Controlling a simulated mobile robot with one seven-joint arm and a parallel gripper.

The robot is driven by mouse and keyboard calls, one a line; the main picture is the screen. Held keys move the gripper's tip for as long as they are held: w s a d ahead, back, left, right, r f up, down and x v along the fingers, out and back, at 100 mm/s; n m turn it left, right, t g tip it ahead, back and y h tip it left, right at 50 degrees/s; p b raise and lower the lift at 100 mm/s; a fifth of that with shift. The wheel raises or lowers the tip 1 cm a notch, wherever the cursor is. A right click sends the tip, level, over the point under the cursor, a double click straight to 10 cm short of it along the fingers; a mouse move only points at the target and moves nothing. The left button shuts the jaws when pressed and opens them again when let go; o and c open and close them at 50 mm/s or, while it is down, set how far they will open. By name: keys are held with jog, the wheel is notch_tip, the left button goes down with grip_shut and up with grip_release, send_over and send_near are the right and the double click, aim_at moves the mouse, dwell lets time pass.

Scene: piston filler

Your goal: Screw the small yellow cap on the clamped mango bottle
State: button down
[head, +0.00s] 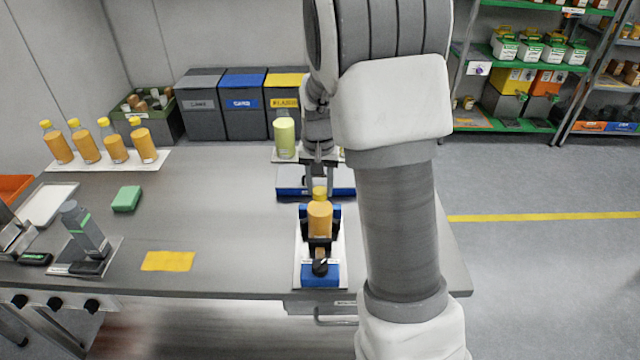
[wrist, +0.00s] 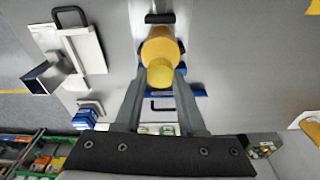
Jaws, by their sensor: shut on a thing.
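The mango bottle (head: 320,222) is orange and stands upright in a blue and black clamp (head: 321,279) near the table's front edge. The small yellow cap (head: 319,193) is at the top of the bottle, in line with its neck. I cannot tell how far it is seated on the thread. My gripper (head: 319,184) comes down from above and behind the bottle. In the wrist view my gripper (wrist: 160,74) is shut on the yellow cap (wrist: 160,76), one finger on each side. The bottle (wrist: 159,44) shows just beyond the cap.
Several capped orange bottles (head: 98,143) stand on a white board at the back left. A pale green container (head: 284,138) stands behind the clamp. The table between is clear.

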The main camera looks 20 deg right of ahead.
jog(key=m+p, duration=0.1)
jog(key=m, duration=0.3)
jog(key=shift+r+m+h+p, duration=0.1)
jog(key=shift+m+h+p, duration=0.2)
jog(key=shift+m+g, duration=0.3)
jog(key=shift+m, duration=0.5)
jog(key=shift+c, duration=2.1)
grip_release()
jog(key=shift+r+p, duration=2.75)
jog(key=shift+r, duration=0.65)
